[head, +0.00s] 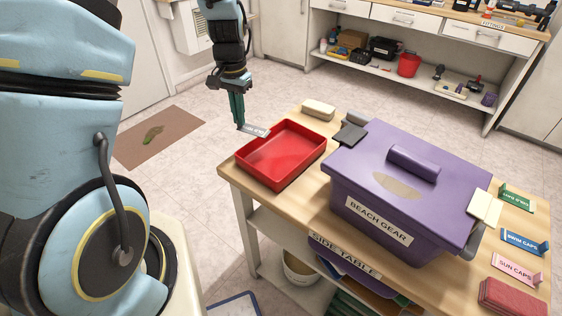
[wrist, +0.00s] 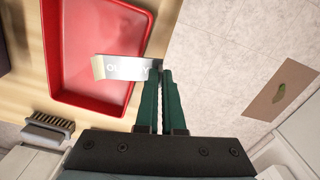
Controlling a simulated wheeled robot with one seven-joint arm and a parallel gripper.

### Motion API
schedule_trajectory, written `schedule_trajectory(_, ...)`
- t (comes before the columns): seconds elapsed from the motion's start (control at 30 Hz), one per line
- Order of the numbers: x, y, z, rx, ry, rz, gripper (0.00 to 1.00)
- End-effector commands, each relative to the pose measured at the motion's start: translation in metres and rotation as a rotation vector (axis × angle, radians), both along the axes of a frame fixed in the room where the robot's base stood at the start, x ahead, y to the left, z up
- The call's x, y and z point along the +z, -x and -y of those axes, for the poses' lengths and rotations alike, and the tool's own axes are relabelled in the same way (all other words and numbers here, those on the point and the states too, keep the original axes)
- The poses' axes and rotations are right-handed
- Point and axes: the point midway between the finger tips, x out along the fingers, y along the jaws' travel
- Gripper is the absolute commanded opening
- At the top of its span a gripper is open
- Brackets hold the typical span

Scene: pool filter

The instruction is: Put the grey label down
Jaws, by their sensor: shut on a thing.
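My gripper (head: 239,124) is shut on the grey label (head: 255,131), holding it by one end. The label is a small bent plate with pale lettering, partly hidden by the fingers in the wrist view (wrist: 122,67). There the fingers (wrist: 159,70) come together at its right end. The label reaches over the rim of the red tray (head: 264,171), at the tray's left corner in the head view. I cannot tell whether it touches the tray. The tray stands empty on the wooden side table (head: 232,172).
A purple box marked BEACH GEAR (head: 400,185) fills the table's middle. A brush (wrist: 48,128) lies beside the tray. A dark grey block (head: 350,135) sits between tray and box. Green (head: 515,197), blue (head: 524,241) and pink (head: 517,270) labels stand along the right edge.

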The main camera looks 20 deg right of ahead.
Motion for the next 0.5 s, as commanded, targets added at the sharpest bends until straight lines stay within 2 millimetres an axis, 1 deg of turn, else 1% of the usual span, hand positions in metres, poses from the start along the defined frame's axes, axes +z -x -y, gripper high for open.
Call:
schedule_trajectory(0.03,0.003,0.009,0.023,-0.071,0.001,0.005,0.0)
schedule_trajectory(0.1,0.011,0.02,0.043,-0.146,-0.001,0.005,0.0)
schedule_trajectory(0.2,0.02,0.032,0.062,-0.219,-0.003,0.006,0.0)
schedule_trajectory(0.27,0.023,0.037,0.069,-0.246,-0.005,0.004,0.0)
schedule_trajectory(0.33,0.02,0.04,0.072,-0.261,-0.008,0.002,0.0)
schedule_trajectory(0.37,0.017,0.04,0.073,-0.264,-0.008,0.002,0.0)
schedule_trajectory(0.5,-0.008,0.041,0.073,-0.266,-0.01,-0.001,0.0)
